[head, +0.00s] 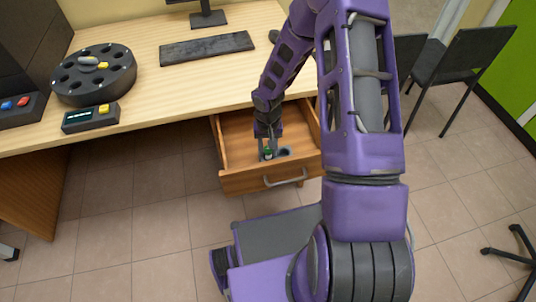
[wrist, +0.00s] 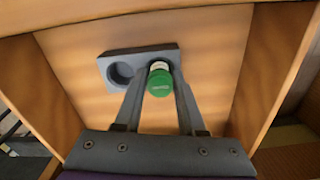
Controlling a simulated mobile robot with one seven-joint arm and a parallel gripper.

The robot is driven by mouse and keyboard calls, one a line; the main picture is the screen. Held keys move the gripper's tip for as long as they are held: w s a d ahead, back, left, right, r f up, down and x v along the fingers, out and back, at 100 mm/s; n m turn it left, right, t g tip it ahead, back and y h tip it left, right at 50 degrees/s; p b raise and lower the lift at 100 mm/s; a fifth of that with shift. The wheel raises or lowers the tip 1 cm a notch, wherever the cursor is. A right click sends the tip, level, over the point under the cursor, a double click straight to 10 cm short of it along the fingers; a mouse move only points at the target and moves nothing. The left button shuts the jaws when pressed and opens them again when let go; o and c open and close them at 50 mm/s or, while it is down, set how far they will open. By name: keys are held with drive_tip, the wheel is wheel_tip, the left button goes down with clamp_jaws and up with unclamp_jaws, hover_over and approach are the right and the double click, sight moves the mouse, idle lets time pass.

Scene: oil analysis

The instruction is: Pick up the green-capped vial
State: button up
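The green-capped vial (wrist: 160,82) stands in the right-hand hole of a small grey two-hole holder (wrist: 112,60) inside the open drawer. A bit of its white body shows beyond the cap. My gripper (wrist: 160,76) reaches down into the drawer, with one finger on each side of the vial. The fingers are very close to the vial, but I cannot tell whether they touch it. In the head view the green cap (head: 268,153) shows small between the fingers of my gripper (head: 268,156).
The wooden drawer (head: 238,182) has walls close around my gripper and a handle in front. The desk (head: 150,30) above bears a black round carousel (head: 70,91), a small display box (head: 90,118) and a keyboard (head: 207,47). The holder's left hole (wrist: 121,72) is empty. Chairs stand at right.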

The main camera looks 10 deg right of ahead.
clamp_jaws()
